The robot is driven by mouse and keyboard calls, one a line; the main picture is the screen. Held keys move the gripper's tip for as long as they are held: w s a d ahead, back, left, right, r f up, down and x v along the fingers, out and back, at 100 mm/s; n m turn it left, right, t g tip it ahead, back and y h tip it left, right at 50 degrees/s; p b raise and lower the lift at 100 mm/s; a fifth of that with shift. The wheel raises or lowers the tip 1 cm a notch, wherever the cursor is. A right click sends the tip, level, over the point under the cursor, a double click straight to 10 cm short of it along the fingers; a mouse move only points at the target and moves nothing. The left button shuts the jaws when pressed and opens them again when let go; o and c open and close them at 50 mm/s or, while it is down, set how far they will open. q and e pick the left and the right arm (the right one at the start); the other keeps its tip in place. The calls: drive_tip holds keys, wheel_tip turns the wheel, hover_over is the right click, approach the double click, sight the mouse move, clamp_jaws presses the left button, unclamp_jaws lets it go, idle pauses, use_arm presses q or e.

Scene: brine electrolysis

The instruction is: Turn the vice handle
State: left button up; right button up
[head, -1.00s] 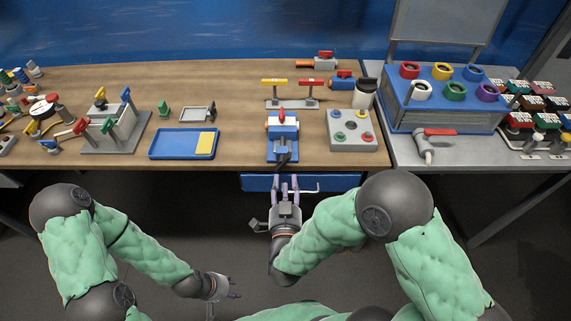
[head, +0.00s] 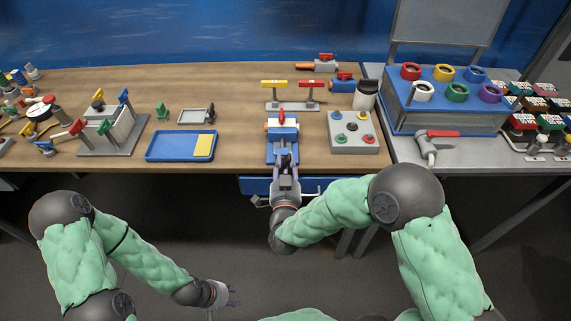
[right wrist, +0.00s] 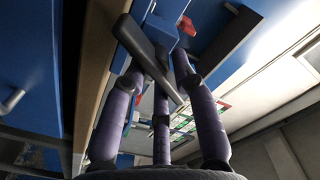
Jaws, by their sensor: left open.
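The blue vice (head: 283,141) stands near the front edge of the wooden bench, with a red piece on top. Its dark handle bar (right wrist: 150,60) lies slantwise among the purple fingers of my right gripper in the right wrist view. My right gripper (head: 285,165) is at the front of the vice, reaching up from below the bench edge. Its fingers (right wrist: 158,75) look spread around the handle, not clamped on it; contact is unclear. My left gripper (head: 234,296) is open and empty, low in front of the bench.
A blue tray (head: 168,147) with a yellow block lies left of the vice. A grey button box (head: 351,147) stands close on its right. A two-lever valve stand (head: 291,105) is behind it. A blue drawer (head: 257,186) with a handle sits under the bench edge.

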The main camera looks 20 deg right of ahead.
clamp_jaws()
drive_tip(key=shift+n, duration=0.3)
drive_tip(key=n, duration=0.1)
drive_tip(key=n+p, duration=0.1)
drive_tip(key=n, duration=0.1)
drive_tip(key=shift+a+r+n, duration=0.2)
drive_tip(key=shift+n, duration=0.1)
drive_tip(key=n, duration=0.1)
drive_tip(key=n+p, duration=0.1)
drive_tip(key=n, duration=0.1)
drive_tip(key=n+p, duration=0.1)
drive_tip(key=n, duration=0.1)
drive_tip(key=shift+w+a, duration=0.1)
drive_tip(key=shift+a, duration=0.2)
drive_tip(key=n+p, duration=0.1)
drive_tip(key=n, duration=0.1)
drive_tip(key=n+p, duration=0.1)
drive_tip(key=n, duration=0.2)
drive_tip(key=shift+w+a, duration=0.1)
drive_tip(key=shift+a, duration=0.1)
drive_tip(key=shift+a+f+n+p, duration=0.15)
drive_tip(key=shift+n+p, duration=0.2)
drive_tip(key=shift+n, duration=0.75)
drive_tip(key=shift+a+n+p, duration=0.1)
drive_tip(key=shift+n+p, duration=0.2)
drive_tip(key=shift+n, duration=0.8)
